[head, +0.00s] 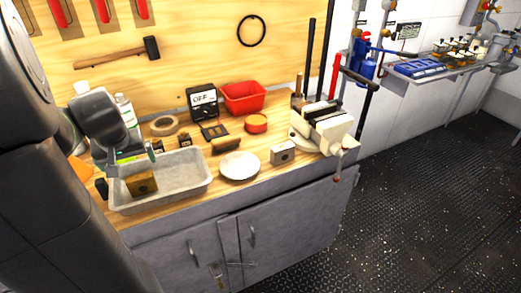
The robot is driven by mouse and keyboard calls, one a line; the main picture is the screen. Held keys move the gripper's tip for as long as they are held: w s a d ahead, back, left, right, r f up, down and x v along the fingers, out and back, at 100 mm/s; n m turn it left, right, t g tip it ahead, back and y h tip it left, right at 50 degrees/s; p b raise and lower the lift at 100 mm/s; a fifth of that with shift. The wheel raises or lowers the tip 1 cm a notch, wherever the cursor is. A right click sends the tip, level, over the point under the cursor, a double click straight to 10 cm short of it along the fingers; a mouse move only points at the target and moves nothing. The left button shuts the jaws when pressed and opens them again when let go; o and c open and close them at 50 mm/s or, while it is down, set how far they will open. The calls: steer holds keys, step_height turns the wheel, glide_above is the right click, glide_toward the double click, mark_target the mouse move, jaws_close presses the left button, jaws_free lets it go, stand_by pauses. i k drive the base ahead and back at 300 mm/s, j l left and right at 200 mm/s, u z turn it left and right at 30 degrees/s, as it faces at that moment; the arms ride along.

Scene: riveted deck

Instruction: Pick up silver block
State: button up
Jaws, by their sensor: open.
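A silver block (283,153) with a dark round hole in its front face sits on the wooden bench top, right of the white plate and left of the vise. It stands upright and clear of both. My gripper (112,168) is at the left, over the left end of the grey tray, well away from the silver block. It is small and partly hidden by my own arm, but it is open and I see nothing held in it. A brass-coloured block (142,184) with a similar hole lies in the tray, near my gripper.
The grey tray (188,187) and white plate (239,165) lie along the bench front. A cream vise (323,126) stands right of the silver block. A red bin (243,96), black meter (202,101), red tin (256,124) and brush (226,145) stand behind. The floor at right is clear.

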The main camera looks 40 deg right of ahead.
mark_target(281, 153)
steer(key=k+l, duration=0.1)
steer(key=l, duration=0.45)
steer(key=k+l, duration=0.1)
steer(key=l, duration=0.95)
steer(key=k+l, duration=0.15)
steer(key=l, duration=0.4)
